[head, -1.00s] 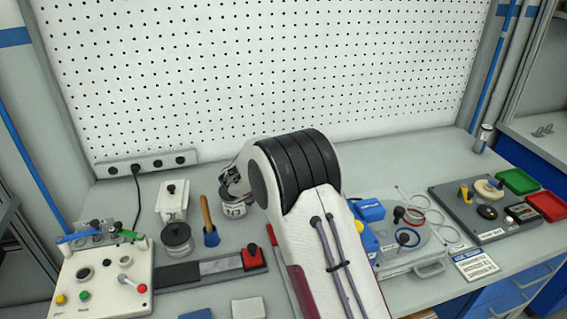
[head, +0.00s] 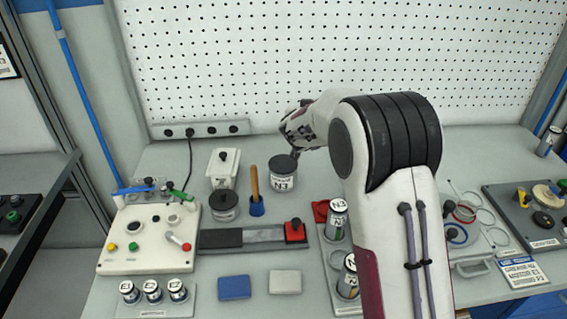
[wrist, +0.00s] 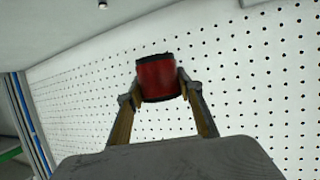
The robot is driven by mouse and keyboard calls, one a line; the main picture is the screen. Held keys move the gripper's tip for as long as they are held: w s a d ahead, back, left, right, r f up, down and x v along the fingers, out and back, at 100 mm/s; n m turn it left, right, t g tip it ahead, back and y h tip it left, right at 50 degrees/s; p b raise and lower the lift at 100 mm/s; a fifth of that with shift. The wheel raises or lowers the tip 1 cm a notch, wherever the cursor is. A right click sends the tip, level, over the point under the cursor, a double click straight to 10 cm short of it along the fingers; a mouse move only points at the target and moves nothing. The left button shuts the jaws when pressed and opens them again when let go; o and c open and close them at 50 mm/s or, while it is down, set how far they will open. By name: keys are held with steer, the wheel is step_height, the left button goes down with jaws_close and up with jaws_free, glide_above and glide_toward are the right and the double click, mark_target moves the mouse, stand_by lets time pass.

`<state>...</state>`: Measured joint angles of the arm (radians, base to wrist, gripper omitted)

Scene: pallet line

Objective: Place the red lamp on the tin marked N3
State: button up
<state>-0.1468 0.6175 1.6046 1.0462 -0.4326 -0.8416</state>
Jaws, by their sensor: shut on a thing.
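The red lamp (wrist: 158,77), a short red cylinder with black ends, is held between the two fingers of my gripper (wrist: 157,88) in the wrist view. The pegboard is behind it. The lamp cannot be made out there. Two more labelled tins stand beside my arm; one (head: 337,220) reads N3, and the other (head: 348,277) is partly cut off by the arm.
Several small tins (head: 153,291) sit front left. The pegboard (head: 250,60) rises behind the bench.

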steer(key=a+r+n+y, duration=0.1)
steer(key=a+n+y, duration=0.1)
steer(key=a, duration=0.1)
steer(key=n+y, duration=0.3)
steer(key=y, duration=0.1)
glide_above(283, 163)
steer(key=shift+f, duration=0.1)
stand_by(0.8)
steer(key=shift+f, duration=3.1)
steer(key=shift+f, duration=1.9)
steer(key=shift+f, duration=0.1)
